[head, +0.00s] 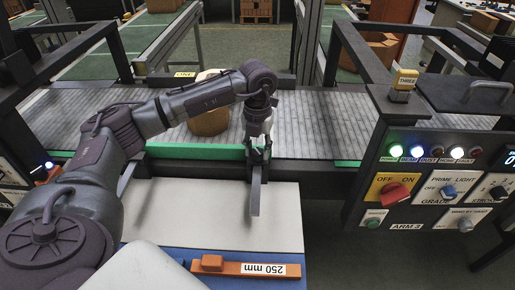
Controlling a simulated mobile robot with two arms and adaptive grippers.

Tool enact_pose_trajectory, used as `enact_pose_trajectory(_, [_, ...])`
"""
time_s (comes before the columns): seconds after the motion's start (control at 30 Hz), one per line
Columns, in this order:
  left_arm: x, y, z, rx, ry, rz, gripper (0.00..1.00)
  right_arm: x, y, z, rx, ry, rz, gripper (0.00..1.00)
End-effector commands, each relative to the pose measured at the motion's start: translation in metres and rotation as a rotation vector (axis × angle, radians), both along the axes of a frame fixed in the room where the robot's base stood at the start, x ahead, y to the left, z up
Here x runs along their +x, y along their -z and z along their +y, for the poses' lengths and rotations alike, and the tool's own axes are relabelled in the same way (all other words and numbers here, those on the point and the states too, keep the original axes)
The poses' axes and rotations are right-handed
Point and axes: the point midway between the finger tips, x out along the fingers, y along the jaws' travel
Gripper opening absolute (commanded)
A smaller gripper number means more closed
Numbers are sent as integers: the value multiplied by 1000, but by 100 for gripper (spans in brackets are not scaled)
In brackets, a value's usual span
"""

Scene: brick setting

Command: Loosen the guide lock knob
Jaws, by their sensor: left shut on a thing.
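My left gripper (259,152) points down at the green guide rail (195,152) along the near edge of the conveyor. Its fingers are shut on a small piece at the rail, which I take to be the guide lock knob; the fingers hide most of it. A grey flat bar (256,200) extends from just below the fingers over the pale panel. I cannot tell how far the knob is turned. My right gripper is not in view.
A round brown object (209,122) stands on the grey conveyor (330,122) behind my left arm. A control panel (425,185) with lights and knobs stands at right. An orange block marked 250 mm (235,268) lies in front on a blue surface. The pale panel (200,215) is mostly clear.

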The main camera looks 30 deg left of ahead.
Motion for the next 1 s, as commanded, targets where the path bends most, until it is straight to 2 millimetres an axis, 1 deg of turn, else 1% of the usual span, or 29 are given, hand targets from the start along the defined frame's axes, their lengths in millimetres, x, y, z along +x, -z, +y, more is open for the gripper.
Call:
enact_pose_trajectory(0.6, [2,-3,1,0,-584,-6,3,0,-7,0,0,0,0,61])
enact_pose_trajectory(0.8, [2,-3,1,-2,-745,-7,3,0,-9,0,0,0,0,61])
enact_pose_trajectory(1.0, [2,-3,1,-1,-865,-9,3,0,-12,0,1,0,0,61])
